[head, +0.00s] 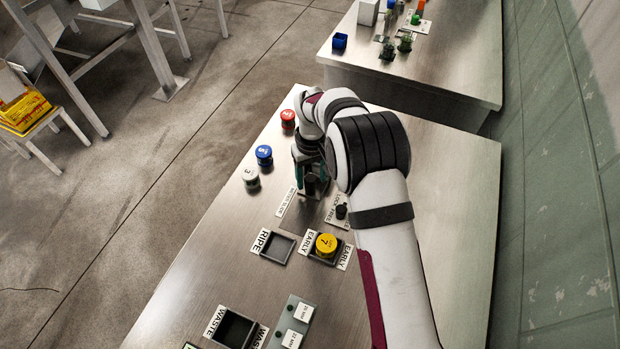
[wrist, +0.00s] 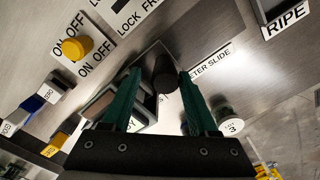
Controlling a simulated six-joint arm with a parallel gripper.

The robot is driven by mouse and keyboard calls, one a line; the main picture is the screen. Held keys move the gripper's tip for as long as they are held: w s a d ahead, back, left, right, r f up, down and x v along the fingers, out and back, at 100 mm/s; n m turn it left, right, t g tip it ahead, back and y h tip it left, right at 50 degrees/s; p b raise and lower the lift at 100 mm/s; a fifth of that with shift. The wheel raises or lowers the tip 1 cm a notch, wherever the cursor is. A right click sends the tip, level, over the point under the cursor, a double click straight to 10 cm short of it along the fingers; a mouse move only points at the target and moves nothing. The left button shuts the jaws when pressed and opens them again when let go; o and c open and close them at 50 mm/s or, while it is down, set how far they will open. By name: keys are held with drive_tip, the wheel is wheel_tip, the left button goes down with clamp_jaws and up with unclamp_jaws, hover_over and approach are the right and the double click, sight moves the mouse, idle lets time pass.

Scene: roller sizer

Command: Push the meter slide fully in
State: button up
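The meter slide's dark knob (wrist: 165,74) stands between the two teal fingers of my gripper (wrist: 160,72) in the wrist view, beside the METER SLIDE label (wrist: 212,68). The gripper is open, with gaps showing between knob and fingers, narrower on the right; contact cannot be told. In the head view my gripper (head: 312,178) is low over the slide, and the dark knob (head: 311,183) shows below it. The slide label (head: 286,202) lies to its left. The slide's body is partly hidden by the fingers, so how far in it sits cannot be told.
A LOCK/FREE knob (head: 341,212) stands close by on the right. Red (head: 288,118), blue (head: 264,152) and pale (head: 250,176) jars stand to the left. A yellow jar (head: 326,243) sits in the EARLY tray. The RIPE tray (head: 278,247) is empty.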

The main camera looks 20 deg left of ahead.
drive_tip(key=shift+o, duration=0.2)
drive_tip(key=shift+s, duration=0.1)
wheel_tip(320, 180, up, 16)
drive_tip(key=shift+f, duration=0.15)
idle(0.5)
drive_tip(key=s+d+r+m+y, duration=0.1)
drive_tip(key=s+d+r+m, duration=0.3)
drive_tip(key=s+d, duration=0.45)
drive_tip(key=s+d+r+m, duration=0.4)
drive_tip(key=s+d, duration=0.1)
drive_tip(key=d, duration=0.6)
drive_tip(key=s+d+f+m, duration=0.2)
drive_tip(key=s+m, duration=0.1)
drive_tip(key=s, duration=0.4)
drive_tip(key=s+d+f+m, duration=0.3)
drive_tip(key=s, duration=0.4)
drive_tip(key=shift+s+d+m+y, duration=0.3)
drive_tip(key=shift+s+y, duration=0.05)
drive_tip(key=shift+y, duration=0.05)
